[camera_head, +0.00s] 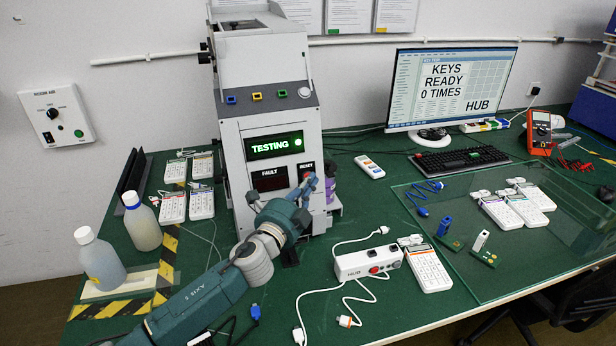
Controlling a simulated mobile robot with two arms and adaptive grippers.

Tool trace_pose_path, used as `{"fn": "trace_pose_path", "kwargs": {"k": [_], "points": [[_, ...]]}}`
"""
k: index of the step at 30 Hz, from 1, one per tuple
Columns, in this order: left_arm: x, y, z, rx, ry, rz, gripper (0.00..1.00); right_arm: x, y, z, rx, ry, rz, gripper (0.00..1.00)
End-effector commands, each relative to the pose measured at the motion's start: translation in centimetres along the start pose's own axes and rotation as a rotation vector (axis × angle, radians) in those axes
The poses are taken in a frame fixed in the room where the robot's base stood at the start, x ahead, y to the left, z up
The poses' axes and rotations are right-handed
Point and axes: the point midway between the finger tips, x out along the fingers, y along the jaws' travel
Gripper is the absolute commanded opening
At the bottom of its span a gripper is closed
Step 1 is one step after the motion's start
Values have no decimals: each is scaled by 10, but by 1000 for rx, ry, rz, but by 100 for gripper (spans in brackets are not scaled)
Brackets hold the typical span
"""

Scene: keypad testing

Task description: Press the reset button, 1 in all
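The testing machine (232,165) stands at the back of the green table. Its green screen (273,145) reads TESTING with a lit green dot. Below it are a dark red FAULT display (268,180) and the RESET label with a red reset button (306,174). My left gripper (309,183) reaches up to the machine's front, its narrow fingertips together at the reset button and partly covering it. I cannot tell whether they touch it. The gripper looks shut and holds nothing visible. My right gripper is not in view.
A white hub box (368,263) with a red button and a white keypad (429,268) lie right of my arm. Two bottles (142,222) and several keypads (201,203) stand left. A monitor (450,88) reads KEYS READY 0 TIMES. A glass sheet (470,260) covers the right side.

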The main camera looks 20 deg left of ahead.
Motion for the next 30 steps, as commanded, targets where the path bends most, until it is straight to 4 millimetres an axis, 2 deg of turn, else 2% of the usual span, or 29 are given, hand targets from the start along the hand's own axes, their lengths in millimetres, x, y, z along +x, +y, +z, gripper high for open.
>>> {"fn": "trace_pose_path", "kwargs": {"k": [14, 30], "points": [[-6, -3, -6, 0, 0, 0, 0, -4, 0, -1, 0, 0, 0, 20], [-39, -16, -37, 0, 1, 1, 0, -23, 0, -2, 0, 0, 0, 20]]}}
